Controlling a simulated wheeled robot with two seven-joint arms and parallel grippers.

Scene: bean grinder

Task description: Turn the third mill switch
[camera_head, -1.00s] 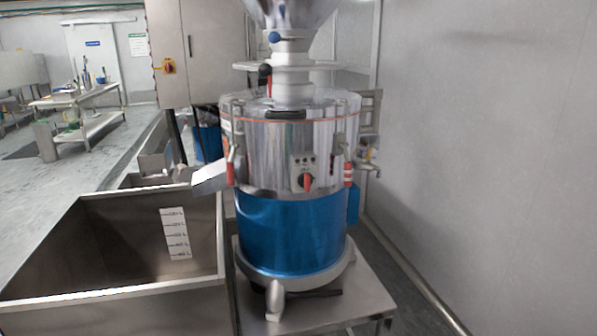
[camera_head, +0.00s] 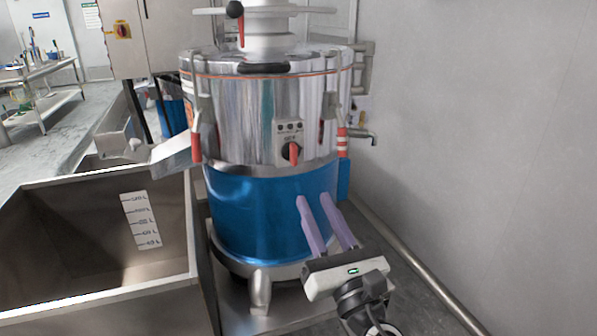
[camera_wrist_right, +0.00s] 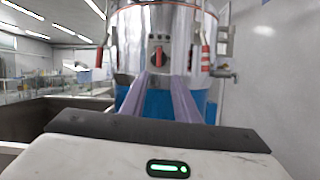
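The mill (camera_head: 262,120) is a steel drum with a blue lower body (camera_head: 262,215). A red rotary switch (camera_head: 292,152) sits on a small panel on its front, with several dark round marks above it; the switch also shows in the right wrist view (camera_wrist_right: 158,58). My right gripper (camera_head: 326,200) comes in from the lower right, below the switch and in front of the blue body. Its two purple fingers are apart with nothing between them, and they point up towards the drum. In the right wrist view the fingers (camera_wrist_right: 168,84) lie below the switch. My left gripper is not in view.
A steel bin (camera_head: 100,255) with a volume scale stands at the left, under the mill's chute. Red-handled latches (camera_head: 196,142) flank the drum. A steel cabinet with another red switch (camera_head: 123,31) stands behind. A bare wall (camera_head: 480,140) is at the right.

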